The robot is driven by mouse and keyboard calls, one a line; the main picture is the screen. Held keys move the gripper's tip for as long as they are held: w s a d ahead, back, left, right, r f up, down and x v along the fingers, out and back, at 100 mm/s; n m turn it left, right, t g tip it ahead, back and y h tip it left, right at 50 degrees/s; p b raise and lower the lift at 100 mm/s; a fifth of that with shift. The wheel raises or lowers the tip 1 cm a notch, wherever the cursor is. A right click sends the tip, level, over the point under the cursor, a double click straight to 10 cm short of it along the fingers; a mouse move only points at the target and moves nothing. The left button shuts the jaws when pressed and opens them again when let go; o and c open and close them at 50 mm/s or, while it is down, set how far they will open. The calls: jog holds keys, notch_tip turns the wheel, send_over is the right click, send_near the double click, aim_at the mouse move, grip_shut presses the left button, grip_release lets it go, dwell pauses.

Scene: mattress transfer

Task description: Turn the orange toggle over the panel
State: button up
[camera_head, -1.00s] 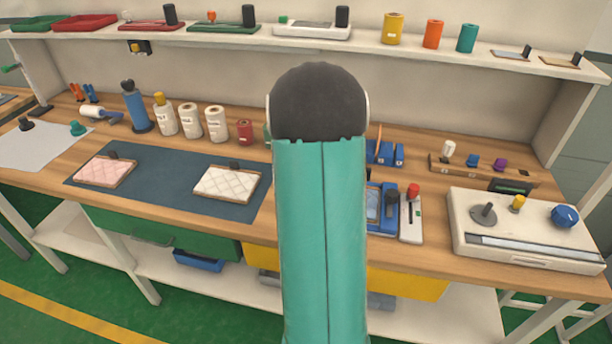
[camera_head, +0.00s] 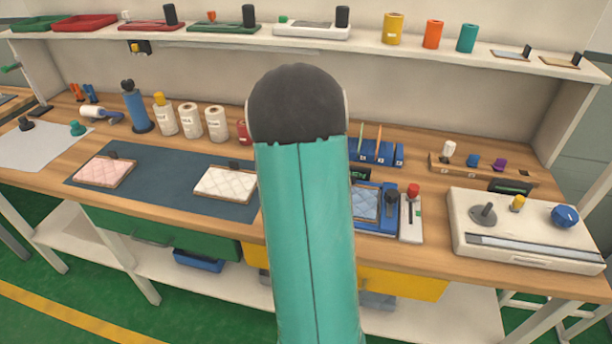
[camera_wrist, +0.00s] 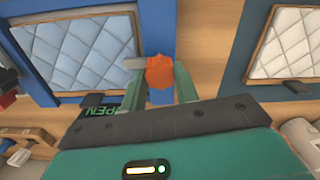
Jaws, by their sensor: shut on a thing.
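The orange toggle (camera_wrist: 161,73) is between the two green fingers of my gripper (camera_wrist: 158,78) in the wrist view, and the fingers are shut on it. A grey bar juts left from the toggle. The toggle sits at the edge of a blue frame that holds a pale blue quilted panel (camera_wrist: 78,50). Part of the panel also shows in the head view (camera_head: 365,204), to the right of my arm. The toggle and my gripper are hidden behind my arm in the head view. Part of a green-lettered "OPEN" display (camera_wrist: 101,110) shows beside the left finger.
A white quilted panel (camera_head: 227,184) and a pink one (camera_head: 104,170) lie on the dark mat (camera_head: 160,187) at left. A slider with a red knob (camera_head: 413,190) and a white control box (camera_head: 525,238) stand at right. Bottles and spools stand behind the mat.

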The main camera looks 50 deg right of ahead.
dwell(0.3)
jog(key=o, duration=1)
jog(key=shift+c, duration=0.2)
notch_tip(320, 180, up, 14)
